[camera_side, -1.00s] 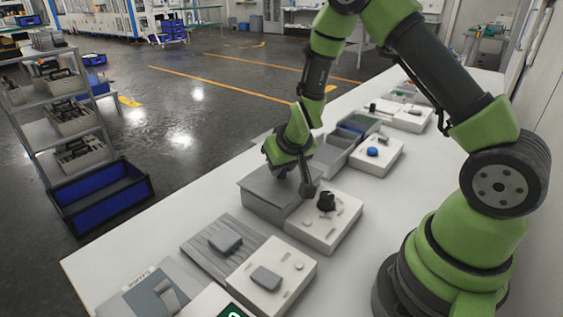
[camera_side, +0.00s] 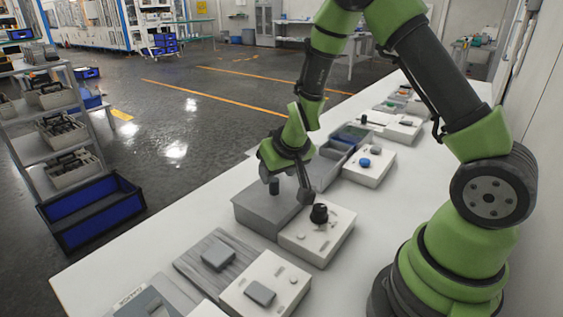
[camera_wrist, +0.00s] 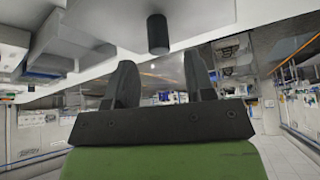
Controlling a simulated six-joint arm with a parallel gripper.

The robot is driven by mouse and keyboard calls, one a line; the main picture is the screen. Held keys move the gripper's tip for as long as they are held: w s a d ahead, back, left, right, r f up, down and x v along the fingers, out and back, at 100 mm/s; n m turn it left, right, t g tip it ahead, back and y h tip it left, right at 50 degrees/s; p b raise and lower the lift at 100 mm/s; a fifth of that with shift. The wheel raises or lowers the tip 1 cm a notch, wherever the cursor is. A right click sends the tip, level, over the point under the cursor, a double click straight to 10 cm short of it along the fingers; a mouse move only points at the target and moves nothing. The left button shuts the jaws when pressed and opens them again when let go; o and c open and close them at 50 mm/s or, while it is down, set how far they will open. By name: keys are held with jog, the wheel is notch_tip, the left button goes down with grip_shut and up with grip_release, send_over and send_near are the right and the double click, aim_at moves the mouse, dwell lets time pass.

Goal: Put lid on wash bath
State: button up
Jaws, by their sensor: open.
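The wash bath (camera_side: 257,217) is a grey box on the white bench in the side view. A flat grey lid (camera_side: 287,208) covers its top, with a dark cylindrical knob (camera_side: 274,187) standing on it. I cannot tell how exactly the lid is seated. My gripper (camera_side: 288,180) is just above the lid, fingers spread, one finger to the right of the knob. In the wrist view my open gripper (camera_wrist: 161,62) has nothing between its fingers. The knob (camera_wrist: 157,34) shows beyond the fingertips, apart from them, on the pale grey lid (camera_wrist: 200,12).
A white block with a black knob (camera_side: 319,214) stands close to the right of the bath. Behind are an open grey tray (camera_side: 325,172) and a white box with a blue knob (camera_side: 366,172). In front lies a grey ribbed board (camera_side: 205,268) with a small block.

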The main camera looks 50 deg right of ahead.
jog(key=d+v, duration=0.1)
jog(key=v, duration=0.3)
notch_tip(320, 180, up, 8)
jog(key=t+y, duration=0.1)
jog(key=y, duration=0.1)
send_over(283, 201)
jog(key=s+a, duration=0.2)
jog(key=a, duration=0.2)
jog(key=s+a+r+y, duration=0.2)
jog(key=s+a+r, duration=0.1)
jog(key=s+r, duration=0.15)
jog(key=s+a+r, duration=0.1)
jog(key=s+r, duration=0.3)
jog(key=s, duration=0.7)
jog(key=shift+a+r+n+t, duration=0.25)
jog(key=shift+r+n+t, duration=0.05)
jog(key=shift+r, duration=0.05)
